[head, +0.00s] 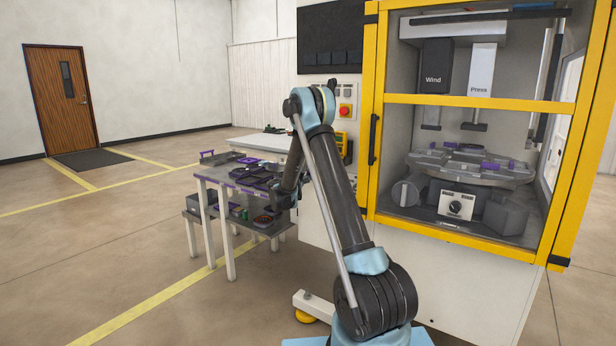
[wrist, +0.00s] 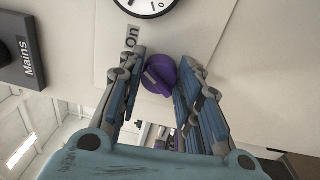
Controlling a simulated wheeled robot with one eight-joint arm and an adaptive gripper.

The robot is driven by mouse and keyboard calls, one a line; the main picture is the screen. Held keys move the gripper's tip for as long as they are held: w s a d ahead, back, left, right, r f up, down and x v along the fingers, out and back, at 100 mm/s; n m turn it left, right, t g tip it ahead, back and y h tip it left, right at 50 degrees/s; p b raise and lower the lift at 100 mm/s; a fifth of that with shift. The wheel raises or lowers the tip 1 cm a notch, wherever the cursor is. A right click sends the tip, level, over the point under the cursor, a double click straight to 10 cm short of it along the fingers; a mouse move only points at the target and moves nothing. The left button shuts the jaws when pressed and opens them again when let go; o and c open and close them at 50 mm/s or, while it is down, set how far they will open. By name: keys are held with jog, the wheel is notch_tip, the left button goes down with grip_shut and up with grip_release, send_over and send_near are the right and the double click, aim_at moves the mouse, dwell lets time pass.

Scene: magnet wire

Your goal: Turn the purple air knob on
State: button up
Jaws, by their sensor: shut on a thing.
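The purple air knob (wrist: 158,77) shows in the middle of the wrist view, mounted on a pale panel. An "On" label (wrist: 130,38) is just above and left of it. The knob's raised grip looks tilted, but its exact setting is hard to tell. My gripper (wrist: 166,70) has a blue-grey finger on each side of the knob and is shut on it. In the head view the knob cannot be seen, and my arm hides much of the panel side of the machine.
A round gauge (wrist: 145,3) sits above the knob, and a black Mains switch (wrist: 22,50) is at the left. In the head view the yellow-framed cabinet (head: 478,101) stands at right. A table with purple-edged trays (head: 225,178) stands left of my arm. Open floor lies left.

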jog(key=shift+s+f+m, duration=0.1)
jog(key=shift+m, duration=0.7)
jog(key=o, duration=1)
jog(key=shift+f, duration=0.1)
jog(key=shift+o, duration=0.2)
jog(key=shift+s+a, duration=0.15)
jog(key=shift+a, duration=0.1)
jog(key=v, duration=1.1)
